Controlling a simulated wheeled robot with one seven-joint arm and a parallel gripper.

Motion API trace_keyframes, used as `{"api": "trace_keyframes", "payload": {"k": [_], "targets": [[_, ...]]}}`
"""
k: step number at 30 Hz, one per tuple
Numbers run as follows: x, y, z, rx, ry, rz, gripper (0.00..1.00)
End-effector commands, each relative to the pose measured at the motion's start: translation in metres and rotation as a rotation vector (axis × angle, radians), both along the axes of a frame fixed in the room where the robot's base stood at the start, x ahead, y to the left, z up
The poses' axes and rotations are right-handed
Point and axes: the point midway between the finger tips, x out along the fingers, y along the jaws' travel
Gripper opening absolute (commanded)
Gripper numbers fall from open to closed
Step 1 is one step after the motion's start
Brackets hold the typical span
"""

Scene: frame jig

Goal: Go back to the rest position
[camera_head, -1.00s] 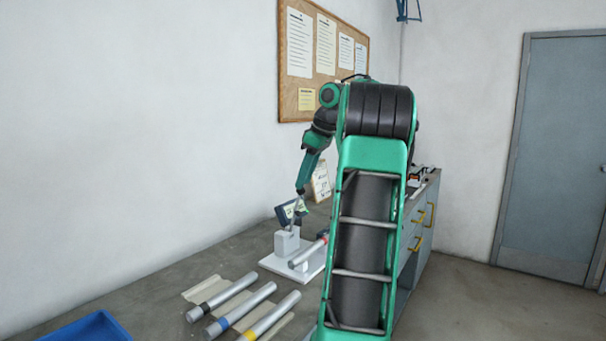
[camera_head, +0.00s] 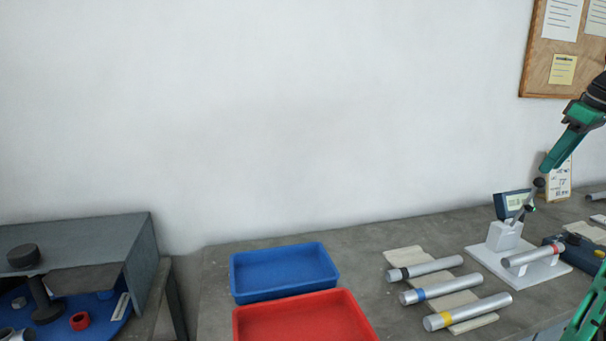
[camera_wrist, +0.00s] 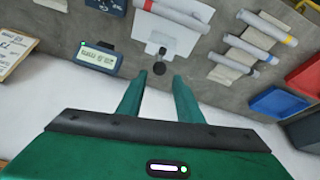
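My gripper (camera_head: 546,170) is at the right of the head view, above the measuring stand. In the wrist view its two green fingers (camera_wrist: 159,80) are apart with nothing held between them. A lever with a dark round knob (camera_head: 539,183) stands just below the fingertips; the knob also shows beyond them in the wrist view (camera_wrist: 159,67). Most of my arm is outside the head view.
A grey housing (camera_head: 90,235) stands far left. A corkboard (camera_head: 540,70) hangs on the wall.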

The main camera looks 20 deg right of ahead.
Motion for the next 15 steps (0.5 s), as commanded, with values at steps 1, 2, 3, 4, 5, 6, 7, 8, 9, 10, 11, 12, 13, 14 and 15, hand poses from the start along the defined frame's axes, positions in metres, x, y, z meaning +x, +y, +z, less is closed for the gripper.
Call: {"api": "trace_keyframes", "payload": {"k": [1, 2, 3, 4, 5, 6, 7, 8, 9, 10, 11, 12, 13, 14, 15], "targets": [[0.002, 0.003, -0.001, 0.002, 0.002, -0.001, 0.33], [0.005, 0.007, -0.001, 0.006, 0.005, -0.003, 0.33], [0.009, 0.013, -0.004, 0.013, 0.011, -0.009, 0.33], [0.013, 0.020, -0.005, 0.020, 0.016, -0.014, 0.33], [0.017, 0.028, -0.008, 0.027, 0.022, -0.022, 0.33], [0.023, 0.040, -0.011, 0.038, 0.032, -0.034, 0.33], [0.028, 0.050, -0.014, 0.047, 0.041, -0.047, 0.33], [0.032, 0.060, -0.018, 0.058, 0.052, -0.061, 0.33], [0.037, 0.076, -0.023, 0.069, 0.065, -0.080, 0.33], [0.040, 0.087, -0.028, 0.079, 0.074, -0.096, 0.33], [0.043, 0.099, -0.032, 0.088, 0.084, -0.113, 0.33], [0.045, 0.115, -0.038, 0.099, 0.099, -0.139, 0.33], [0.046, 0.127, -0.043, 0.107, 0.108, -0.157, 0.33], [0.046, 0.139, -0.048, 0.115, 0.117, -0.177, 0.33], [0.045, 0.153, -0.054, 0.123, 0.130, -0.205, 0.33]]}}
